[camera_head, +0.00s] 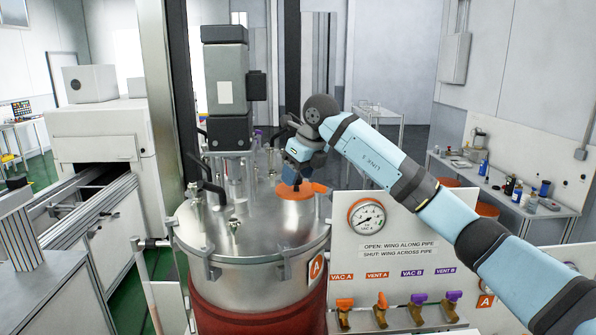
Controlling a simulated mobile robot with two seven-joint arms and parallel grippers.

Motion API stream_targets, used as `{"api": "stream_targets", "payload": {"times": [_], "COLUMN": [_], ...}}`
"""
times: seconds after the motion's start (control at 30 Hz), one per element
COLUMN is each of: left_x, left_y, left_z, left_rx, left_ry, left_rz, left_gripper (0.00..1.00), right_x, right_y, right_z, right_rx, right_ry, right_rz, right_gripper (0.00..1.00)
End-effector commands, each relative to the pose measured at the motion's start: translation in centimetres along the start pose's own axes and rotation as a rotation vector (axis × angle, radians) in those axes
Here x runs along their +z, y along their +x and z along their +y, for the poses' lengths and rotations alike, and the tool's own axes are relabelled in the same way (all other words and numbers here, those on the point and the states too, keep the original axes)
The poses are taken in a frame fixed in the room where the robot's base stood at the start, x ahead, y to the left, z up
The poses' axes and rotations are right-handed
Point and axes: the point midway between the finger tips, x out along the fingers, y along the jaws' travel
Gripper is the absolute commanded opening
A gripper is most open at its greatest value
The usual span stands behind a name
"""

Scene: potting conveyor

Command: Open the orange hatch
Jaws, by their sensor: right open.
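The orange hatch (301,191) is a round orange lid on the right part of the steel vessel's top (251,226). It looks shut and lies flat, partly hidden by my gripper. My right arm comes in from the right. Its gripper (293,181) points down, open, just above the hatch at its left part. I cannot tell whether the fingers touch the hatch or its knob. My left gripper is not in view.
A motor column (226,85) rises from the vessel top left of the hatch. A white panel (420,225) with a gauge (366,216) and orange and purple valves stands right of the vessel. A conveyor (78,215) lies at left, a side bench (500,188) at right.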

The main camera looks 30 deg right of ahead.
Motion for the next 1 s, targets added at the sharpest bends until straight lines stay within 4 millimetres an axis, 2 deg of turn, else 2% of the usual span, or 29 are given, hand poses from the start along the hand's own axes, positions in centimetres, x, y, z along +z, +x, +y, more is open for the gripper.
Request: {"api": "stream_targets", "payload": {"times": [0.13, 0.37, 0.6, 0.63, 1.0], "left_x": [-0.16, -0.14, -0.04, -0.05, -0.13], "left_y": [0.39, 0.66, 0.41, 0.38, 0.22], "left_z": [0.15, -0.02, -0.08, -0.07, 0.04], "left_rx": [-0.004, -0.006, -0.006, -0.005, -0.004], "left_ry": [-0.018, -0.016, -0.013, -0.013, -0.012], "left_rz": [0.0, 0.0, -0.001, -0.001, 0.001], "left_gripper": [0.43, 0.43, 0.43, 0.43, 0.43], "right_x": [-0.04, -0.04, -0.03, -0.03, 0.23], "right_y": [0.69, 0.75, 0.72, 0.72, 0.43], "right_z": [0.0, 0.0, 0.01, 0.02, -0.16], "right_rx": [0.001, 0.0, 0.0, 0.0, -0.001], "right_ry": [0.0, 0.0, -0.001, -0.001, 0.0], "right_rz": [0.002, 0.001, 0.001, 0.001, -0.001], "right_gripper": [0.56, 0.56, 0.03, 0.0, 0.0]}}
